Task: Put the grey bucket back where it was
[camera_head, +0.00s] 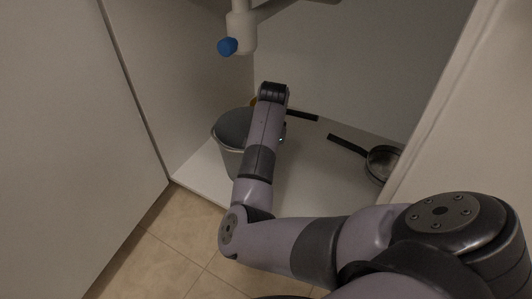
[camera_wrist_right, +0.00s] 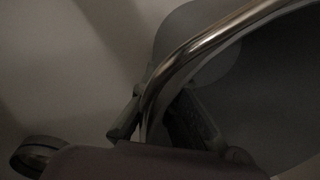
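The grey bucket (camera_head: 226,147) is upright inside the low cabinet, at the left, with part of it hidden behind my right arm. It shows large and dark in the right wrist view (camera_wrist_right: 265,95), with its curved metal handle (camera_wrist_right: 190,55) crossing the picture. My right gripper (camera_wrist_right: 160,120) is at this handle, which runs down between its fingers. The light is too dim to tell whether the fingers are shut on it. In the head view the right gripper is hidden behind my arm. My left gripper is not in view.
A pan (camera_head: 383,164) with a black handle lies on the cabinet floor (camera_head: 320,190) at the right. Another black handle (camera_head: 302,115) lies farther back. A white drain pipe with a blue cap (camera_head: 228,46) hangs above. Cabinet panels stand close on both sides.

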